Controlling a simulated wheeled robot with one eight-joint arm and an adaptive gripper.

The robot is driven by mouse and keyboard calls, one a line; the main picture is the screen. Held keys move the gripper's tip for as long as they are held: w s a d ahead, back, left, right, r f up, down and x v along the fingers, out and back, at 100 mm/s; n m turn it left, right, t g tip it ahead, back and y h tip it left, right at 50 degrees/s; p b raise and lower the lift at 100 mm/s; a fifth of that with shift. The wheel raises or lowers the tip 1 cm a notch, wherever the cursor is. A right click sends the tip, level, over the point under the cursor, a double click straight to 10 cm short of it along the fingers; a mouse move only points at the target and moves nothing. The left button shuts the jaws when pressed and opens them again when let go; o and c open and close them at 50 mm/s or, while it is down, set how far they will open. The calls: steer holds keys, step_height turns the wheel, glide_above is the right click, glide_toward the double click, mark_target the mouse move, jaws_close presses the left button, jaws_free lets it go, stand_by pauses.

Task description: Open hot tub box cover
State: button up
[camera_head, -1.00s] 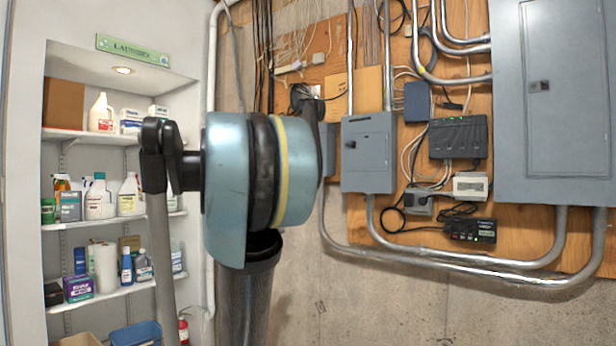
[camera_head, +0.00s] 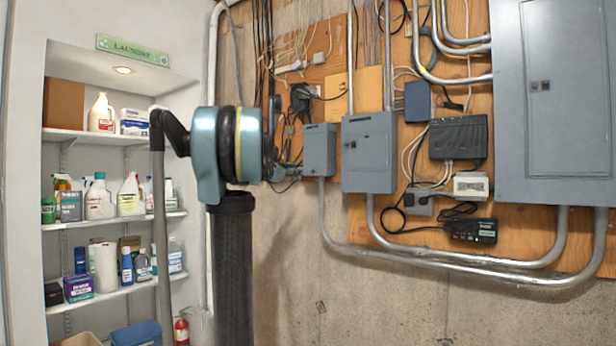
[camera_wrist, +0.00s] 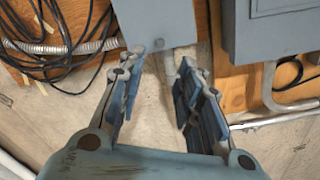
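A small grey electrical box (camera_head: 319,150) hangs on the plywood, left of a larger grey box (camera_head: 369,152). Both covers look closed, and no label tells me which is the hot tub box. In the wrist view the small box (camera_wrist: 155,18) is just beyond the fingertips, and the larger box (camera_wrist: 268,32) is to its right. My gripper (camera_wrist: 157,72) is open and empty, its fingers spread below the small box's lower edge. In the head view my gripper (camera_head: 275,150) is left of the small box, partly hidden by my arm.
Conduits (camera_head: 450,257) run below the boxes. A large grey panel (camera_head: 553,110) is at right. Black cables (camera_wrist: 70,45) hang left of the fingers. A shelf niche (camera_head: 110,220) with bottles stands at left. The lower concrete wall (camera_head: 350,300) is clear.

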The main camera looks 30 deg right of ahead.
mark_target(311, 172)
steer(key=x, duration=1.2)
steer(key=shift+c, duration=0.4)
jaws_close()
